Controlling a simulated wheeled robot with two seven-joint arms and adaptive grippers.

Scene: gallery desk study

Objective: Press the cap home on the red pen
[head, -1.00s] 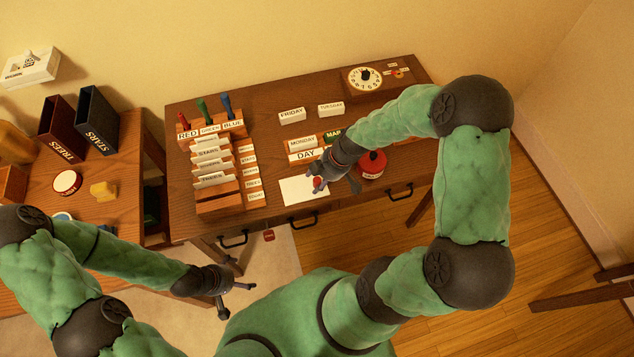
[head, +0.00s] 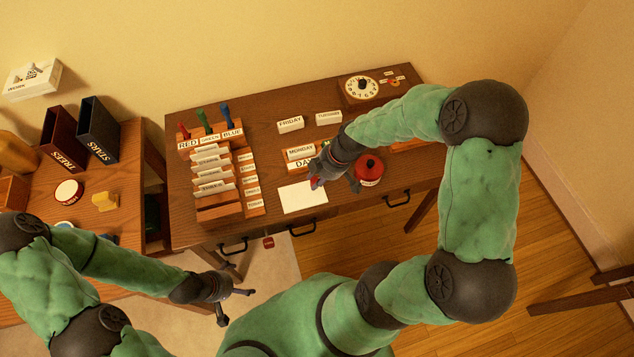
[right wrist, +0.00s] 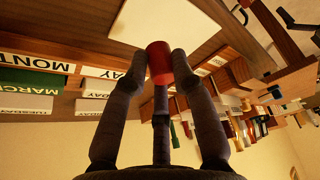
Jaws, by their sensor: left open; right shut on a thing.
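The red pen (head: 183,131) stands in the RED slot of the pen rack at the desk's back left; whether it bears a cap is too small to tell. My right gripper (head: 317,182) is shut on a small red cylinder, probably the cap, over the back right edge of a white sheet. The right wrist view shows this red cylinder (right wrist: 159,62) between the fingertips, with the sheet beyond it. The held piece is well apart from the pen rack. My left gripper (head: 238,294) is open and empty, low in front of the desk.
Green (head: 203,117) and blue (head: 226,115) pens stand beside the red one. A stepped card rack (head: 217,205) is in front of them. The white sheet (head: 300,200), weekday blocks (head: 290,124) and a round red pot (head: 369,170) are near my right gripper.

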